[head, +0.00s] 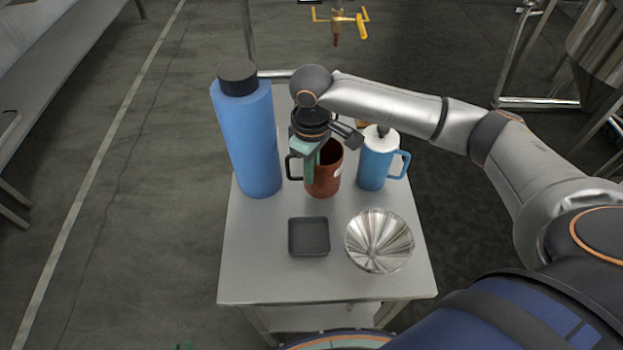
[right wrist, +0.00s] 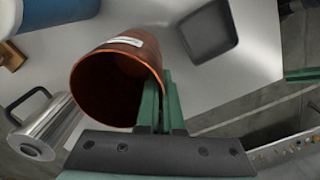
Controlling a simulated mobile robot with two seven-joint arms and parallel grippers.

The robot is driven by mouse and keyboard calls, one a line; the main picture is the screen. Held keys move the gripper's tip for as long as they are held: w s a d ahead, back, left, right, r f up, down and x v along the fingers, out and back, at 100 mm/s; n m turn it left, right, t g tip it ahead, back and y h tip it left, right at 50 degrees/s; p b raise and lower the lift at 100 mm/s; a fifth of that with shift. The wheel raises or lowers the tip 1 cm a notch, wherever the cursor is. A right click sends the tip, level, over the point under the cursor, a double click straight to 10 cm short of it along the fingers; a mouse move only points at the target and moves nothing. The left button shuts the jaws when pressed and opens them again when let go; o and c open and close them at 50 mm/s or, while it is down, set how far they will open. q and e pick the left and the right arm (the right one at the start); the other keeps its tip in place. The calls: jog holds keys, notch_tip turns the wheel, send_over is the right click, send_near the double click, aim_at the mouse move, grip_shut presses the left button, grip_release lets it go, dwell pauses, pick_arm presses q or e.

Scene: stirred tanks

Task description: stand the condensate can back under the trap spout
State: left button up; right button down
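The condensate can, a red-brown cup (head: 323,182) with a white label, stands about upright on a small grey table; I cannot tell if its base touches the top. It is not under the brass trap spout (head: 337,28), which hangs beyond the table at the top of the head view. My right gripper (head: 311,160) reaches down at the can's left side. In the right wrist view its green fingers (right wrist: 160,105) are close together, with the rim of the can (right wrist: 118,85) between them. Only a green bit, perhaps my left gripper (head: 185,346), shows at the bottom edge.
On the table (head: 250,280) stand a tall blue bottle (head: 247,140), a blue mug (head: 375,165), a dark square tray (head: 309,237) and a shiny bowl (head: 379,241). A steel jug (right wrist: 45,130) with a black handle is close to the can. The table's front strip is clear.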

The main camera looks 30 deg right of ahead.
aim_at(311, 193)
jog(key=shift+w+d+f, duration=0.15)
jog(key=shift+w+f, duration=0.1)
jog(key=shift+f, duration=1.6)
jog(key=c, duration=1.1)
grip_release()
jog(key=shift+f, duration=0.15)
